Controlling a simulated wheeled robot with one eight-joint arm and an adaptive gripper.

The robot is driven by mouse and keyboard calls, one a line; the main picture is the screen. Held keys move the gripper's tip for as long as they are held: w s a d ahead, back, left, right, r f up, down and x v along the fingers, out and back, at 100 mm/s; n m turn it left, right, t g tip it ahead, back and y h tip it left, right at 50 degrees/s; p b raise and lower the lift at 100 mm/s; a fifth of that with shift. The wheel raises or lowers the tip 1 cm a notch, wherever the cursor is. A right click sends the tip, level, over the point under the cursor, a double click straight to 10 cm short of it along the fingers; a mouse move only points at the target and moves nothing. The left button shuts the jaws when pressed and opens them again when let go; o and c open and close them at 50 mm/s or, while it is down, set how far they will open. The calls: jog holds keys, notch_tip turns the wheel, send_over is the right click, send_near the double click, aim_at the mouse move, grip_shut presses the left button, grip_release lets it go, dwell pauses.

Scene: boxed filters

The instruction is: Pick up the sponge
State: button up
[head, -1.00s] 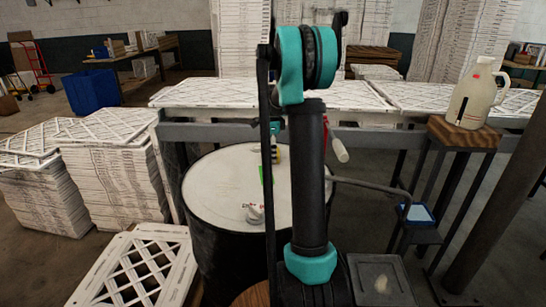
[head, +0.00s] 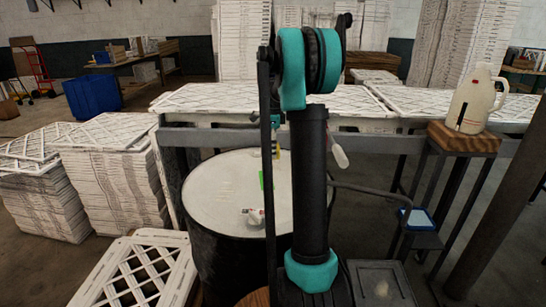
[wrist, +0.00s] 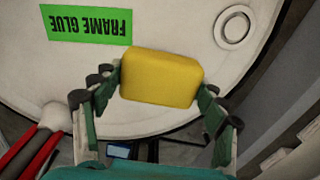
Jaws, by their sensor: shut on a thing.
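The yellow sponge (wrist: 161,78) is between the two fingers of my gripper (wrist: 160,90) in the wrist view. The fingers touch its left and right sides, so the gripper is shut on it. The sponge is over the near part of the white drum top in that view; I cannot tell how high it is above it. In the head view my arm hides most of the gripper, and only a small yellow patch shows beside the arm.
The white drum top (head: 225,195) has a green FRAME GLUE label (wrist: 86,24) and a round cap (wrist: 234,28). White frames (head: 190,97) stand behind on a table. A jug (head: 474,100) stands on a stool at right.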

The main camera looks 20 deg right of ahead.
notch_tip(320, 180, up, 15)
jog(key=shift+r, duration=0.2)
dwell(0.4)
